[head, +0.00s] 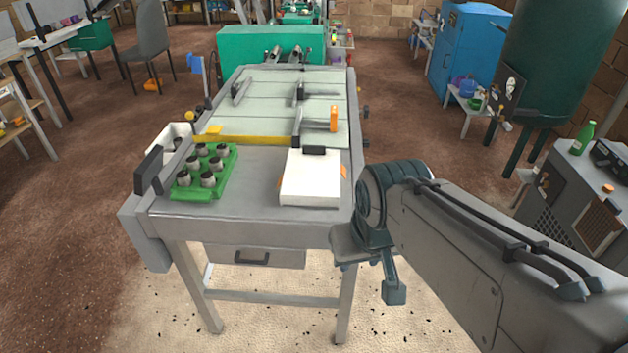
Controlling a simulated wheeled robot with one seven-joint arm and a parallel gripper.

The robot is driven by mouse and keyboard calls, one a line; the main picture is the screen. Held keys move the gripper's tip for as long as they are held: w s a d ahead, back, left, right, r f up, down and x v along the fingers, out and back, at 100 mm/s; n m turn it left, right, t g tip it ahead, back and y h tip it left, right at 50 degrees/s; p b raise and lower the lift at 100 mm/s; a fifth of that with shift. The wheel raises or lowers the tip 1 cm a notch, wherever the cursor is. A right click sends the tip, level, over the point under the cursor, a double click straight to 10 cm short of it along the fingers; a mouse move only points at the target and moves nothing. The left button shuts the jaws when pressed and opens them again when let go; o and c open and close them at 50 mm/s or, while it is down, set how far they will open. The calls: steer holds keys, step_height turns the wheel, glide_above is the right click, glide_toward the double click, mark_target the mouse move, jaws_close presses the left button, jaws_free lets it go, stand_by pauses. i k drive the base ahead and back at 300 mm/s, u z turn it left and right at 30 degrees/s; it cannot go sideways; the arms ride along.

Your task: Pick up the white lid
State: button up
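A white, flat, box-like piece with a dark handle or block at its far edge, which looks like the white lid (311,182), lies on the front right of the grey workbench (265,215). Its thickness makes it hard to tell whether it is a lid alone or a lid on a box. Small orange bits show at its sides. My gripper (385,275) hangs at the end of my arm, just off the bench's right front corner, to the right of and nearer than the white piece. It appears apart from it. Its fingers are partly hidden, so its opening is unclear.
A green tray (228,176) with several dark metal plugs stands left of the white piece. A white bin (163,137) is behind it. A yellow bar (245,140), tools and an orange item (334,118) lie farther back. Bare bench lies between tray and white piece.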

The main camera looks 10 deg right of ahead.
mark_target(311, 177)
steer(key=z, duration=0.35)
steer(key=i, duration=1)
steer(key=u, duration=0.45)
